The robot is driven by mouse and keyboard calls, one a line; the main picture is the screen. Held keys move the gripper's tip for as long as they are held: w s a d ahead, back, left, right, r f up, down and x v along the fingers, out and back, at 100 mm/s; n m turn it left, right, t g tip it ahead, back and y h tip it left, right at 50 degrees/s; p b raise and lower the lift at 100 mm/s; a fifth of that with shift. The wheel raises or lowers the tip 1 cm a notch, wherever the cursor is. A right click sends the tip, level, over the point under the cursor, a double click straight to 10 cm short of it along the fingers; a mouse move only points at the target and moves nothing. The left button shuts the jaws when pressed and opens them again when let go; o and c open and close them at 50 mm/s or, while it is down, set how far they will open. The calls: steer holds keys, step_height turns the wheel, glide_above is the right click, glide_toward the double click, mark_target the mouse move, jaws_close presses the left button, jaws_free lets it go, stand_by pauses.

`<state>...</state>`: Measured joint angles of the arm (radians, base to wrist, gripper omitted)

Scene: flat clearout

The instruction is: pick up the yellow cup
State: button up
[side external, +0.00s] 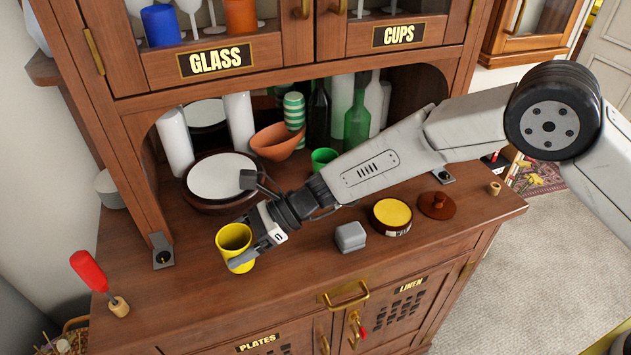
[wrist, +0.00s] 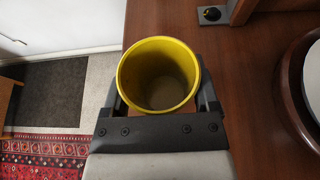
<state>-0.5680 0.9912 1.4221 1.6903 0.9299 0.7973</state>
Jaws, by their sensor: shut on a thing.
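The yellow cup (side external: 234,242) is upright at the front left of the wooden cabinet's counter. Its open mouth faces up, and it looks empty inside. In the wrist view the yellow cup (wrist: 159,75) sits between the two dark fingers, one on each side of it. My gripper (side external: 245,250) is shut on the cup; it also shows in the wrist view (wrist: 160,100). I cannot tell whether the cup's base touches the counter or is slightly above it.
Behind the gripper are a white plate on a dark dish (side external: 222,177) and a terracotta bowl (side external: 277,142). A grey block (side external: 350,237) and a yellow-topped tin (side external: 392,216) stand to the right. A red-handled tool (side external: 90,272) stands at the left edge.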

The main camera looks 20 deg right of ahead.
steer(key=s+d+r, duration=0.9)
steer(key=s+r, duration=0.1)
steer(key=s, duration=0.1)
stand_by(0.4)
steer(key=shift+a, duration=0.1)
stand_by(0.5)
